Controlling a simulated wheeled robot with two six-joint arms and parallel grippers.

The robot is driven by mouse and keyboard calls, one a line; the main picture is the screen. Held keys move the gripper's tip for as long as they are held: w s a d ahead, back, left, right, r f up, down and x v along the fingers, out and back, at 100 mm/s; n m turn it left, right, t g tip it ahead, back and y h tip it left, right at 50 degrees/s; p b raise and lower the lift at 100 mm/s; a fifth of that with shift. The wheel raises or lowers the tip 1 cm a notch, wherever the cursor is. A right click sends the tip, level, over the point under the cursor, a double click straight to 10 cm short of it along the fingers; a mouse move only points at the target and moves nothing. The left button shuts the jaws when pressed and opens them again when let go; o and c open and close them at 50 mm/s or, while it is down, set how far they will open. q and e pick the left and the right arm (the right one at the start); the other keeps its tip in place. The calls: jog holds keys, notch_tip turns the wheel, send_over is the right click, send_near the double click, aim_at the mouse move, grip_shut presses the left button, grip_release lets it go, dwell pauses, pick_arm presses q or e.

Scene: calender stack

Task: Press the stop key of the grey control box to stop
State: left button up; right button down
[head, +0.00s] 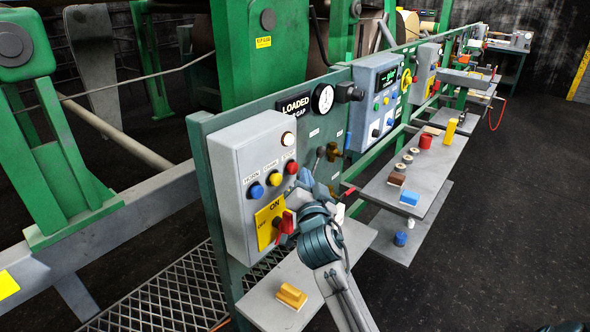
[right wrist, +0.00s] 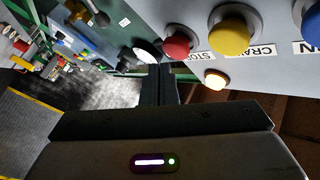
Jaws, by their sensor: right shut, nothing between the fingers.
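The grey control box (head: 226,170) is mounted on the green panel at centre left in the head view. Its front has a blue, a yellow and a red key in a row. The red key (head: 291,168) is the stop key; in the right wrist view it (right wrist: 177,44) has the label STOP beside it. My right gripper (head: 303,178) is shut and empty, close to the red key's right side. In the right wrist view its fingertips (right wrist: 155,68) are near the red key; I cannot tell whether they touch. My left gripper is not in view.
A lit round lamp (head: 288,138) sits above the keys. Below them is a yellow ON/OFF plate (head: 266,218) with a red switch handle (head: 286,222). A shelf with a yellow block (head: 292,296) is beneath. A blue-grey box (head: 378,95) and a pressure gauge (head: 323,98) are farther right.

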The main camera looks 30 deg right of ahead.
jog(key=shift+w, duration=0.15)
dwell(0.6)
jog(key=shift+w+a, duration=0.2)
jog(key=shift+w, duration=0.1)
jog(key=shift+w+a+b, duration=0.2)
jog(key=shift+w+b, duration=0.25)
jog(key=shift+b, duration=0.05)
dwell(0.7)
dwell(0.3)
jog(key=shift+s+d, duration=0.2)
jog(key=shift+s, duration=0.25)
jog(key=shift+s+d, duration=0.2)
jog(key=shift+s, duration=0.35)
jog(key=shift+s+d+b, duration=0.2)
jog(key=shift+s+d, duration=0.1)
jog(key=shift+s, duration=0.45)
jog(key=shift+s+d+b, duration=0.15)
jog(key=shift+s+d, duration=0.2)
jog(key=shift+s, duration=0.35)
jog(key=shift+s+d+b, duration=0.2)
jog(key=shift+s+d, duration=0.1)
jog(key=shift+s, duration=0.45)
